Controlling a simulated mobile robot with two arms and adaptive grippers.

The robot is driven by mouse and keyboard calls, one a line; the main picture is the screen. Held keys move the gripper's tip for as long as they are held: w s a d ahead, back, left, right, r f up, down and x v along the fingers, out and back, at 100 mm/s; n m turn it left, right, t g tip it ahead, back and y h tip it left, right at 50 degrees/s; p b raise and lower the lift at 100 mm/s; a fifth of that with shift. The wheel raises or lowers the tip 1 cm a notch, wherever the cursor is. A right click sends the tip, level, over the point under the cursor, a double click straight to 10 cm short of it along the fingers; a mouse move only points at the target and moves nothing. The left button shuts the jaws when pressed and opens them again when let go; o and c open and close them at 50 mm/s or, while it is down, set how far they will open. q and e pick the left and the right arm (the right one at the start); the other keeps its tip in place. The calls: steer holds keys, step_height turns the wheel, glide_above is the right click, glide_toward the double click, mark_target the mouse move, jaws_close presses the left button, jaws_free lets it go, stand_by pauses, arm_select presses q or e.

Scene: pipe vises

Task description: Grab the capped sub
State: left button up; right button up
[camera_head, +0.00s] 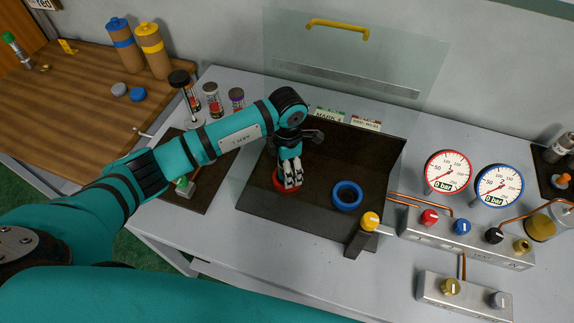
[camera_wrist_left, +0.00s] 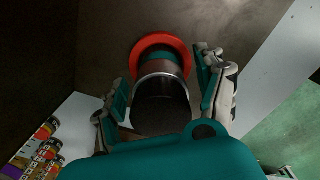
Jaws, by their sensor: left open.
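A dark cylinder with a shiny metal rim (camera_wrist_left: 160,100), which looks like the capped sub, is at a red ring (camera_wrist_left: 181,46) in the left wrist view. A teal band shows between the cylinder and the ring. My left gripper (camera_wrist_left: 163,88) is open, with one finger on each side of the cylinder; I cannot tell whether they touch it. In the head view my left gripper (camera_head: 291,184) points down over the red ring (camera_head: 278,183) on the dark tray (camera_head: 300,222), and hides the cylinder. My right gripper is out of view.
A blue ring (camera_head: 347,194) lies right of my left gripper. A clear upright panel (camera_head: 400,65) with a yellow handle stands behind the tray. A yellow-knobbed post (camera_head: 364,236) stands at the tray's front right, near the gauges (camera_head: 447,172) and valve block.

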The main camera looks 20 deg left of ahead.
arm_select(q)
steer(key=shift+f, duration=0.65)
steer(key=shift+r, duration=0.1)
jaws_close()
